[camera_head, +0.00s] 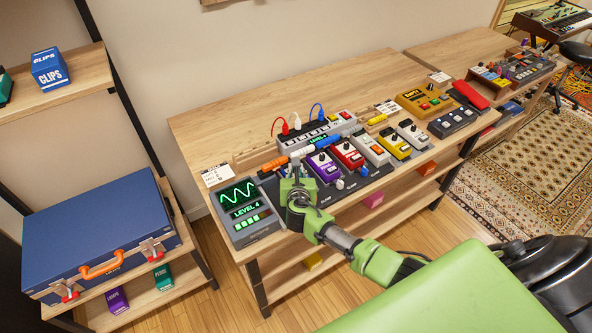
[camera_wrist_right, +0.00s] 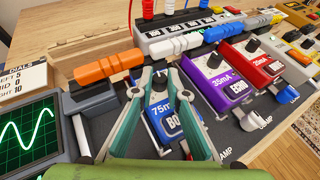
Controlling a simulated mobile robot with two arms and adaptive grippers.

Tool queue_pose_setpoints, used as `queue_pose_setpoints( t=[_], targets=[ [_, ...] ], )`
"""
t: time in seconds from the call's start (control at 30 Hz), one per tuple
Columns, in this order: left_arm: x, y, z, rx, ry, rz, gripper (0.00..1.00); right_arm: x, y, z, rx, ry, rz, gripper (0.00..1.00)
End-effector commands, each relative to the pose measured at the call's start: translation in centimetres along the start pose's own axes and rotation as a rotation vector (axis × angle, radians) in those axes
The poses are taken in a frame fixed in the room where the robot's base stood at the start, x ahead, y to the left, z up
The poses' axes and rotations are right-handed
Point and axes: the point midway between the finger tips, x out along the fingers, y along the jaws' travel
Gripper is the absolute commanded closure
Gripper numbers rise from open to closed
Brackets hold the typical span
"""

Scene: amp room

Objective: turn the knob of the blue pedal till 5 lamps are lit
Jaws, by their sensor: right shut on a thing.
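The blue pedal (camera_wrist_right: 167,124) stands on the dark pedal board in the right wrist view, partly covered by my fingers. Its dark knob (camera_wrist_right: 158,83) is between the fingertips of my right gripper (camera_wrist_right: 159,77), which is shut on it. In the head view my right gripper (camera_head: 296,180) comes down over the front left of the board and hides most of the blue pedal. The grey meter (camera_head: 262,234) left of it reads "LEVEL 4" on its screen, with a green wave above and several lit green bars below. My left gripper is not in view.
A purple pedal (camera_head: 324,168) and a red pedal (camera_head: 348,155) stand close to the right. Orange and white cable plugs (camera_wrist_right: 97,67) lie close behind the knob. A power box (camera_head: 318,131) with cables stands behind. The bench's back left (camera_head: 215,130) is bare.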

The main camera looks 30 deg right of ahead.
Motion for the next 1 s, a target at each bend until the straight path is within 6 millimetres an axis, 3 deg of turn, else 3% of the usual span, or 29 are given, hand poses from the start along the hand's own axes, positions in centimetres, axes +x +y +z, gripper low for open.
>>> queue_pose_setpoints(
  t=[0.1,0.13,0.17,0.2,0.67,1.0],
  targets=[
    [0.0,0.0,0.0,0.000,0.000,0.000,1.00,0.0,0.0,-0.1,0.000,0.001,0.001,1.00],
    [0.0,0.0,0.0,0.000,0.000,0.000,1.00,0.0,0.0,-0.1,0.000,0.001,0.001,0.78],
    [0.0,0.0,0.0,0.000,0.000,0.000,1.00,0.0,0.0,-0.1,0.000,0.001,0.001,0.71],
    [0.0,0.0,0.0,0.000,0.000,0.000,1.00,0.0,0.0,-0.1,0.000,0.001,0.001,0.69],
    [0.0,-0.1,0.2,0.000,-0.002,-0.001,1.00,-0.8,0.0,-0.1,-0.001,0.000,0.002,0.69],
    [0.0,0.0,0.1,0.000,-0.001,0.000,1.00,-6.5,0.0,-0.1,0.000,0.001,0.004,0.69]
  ],
)
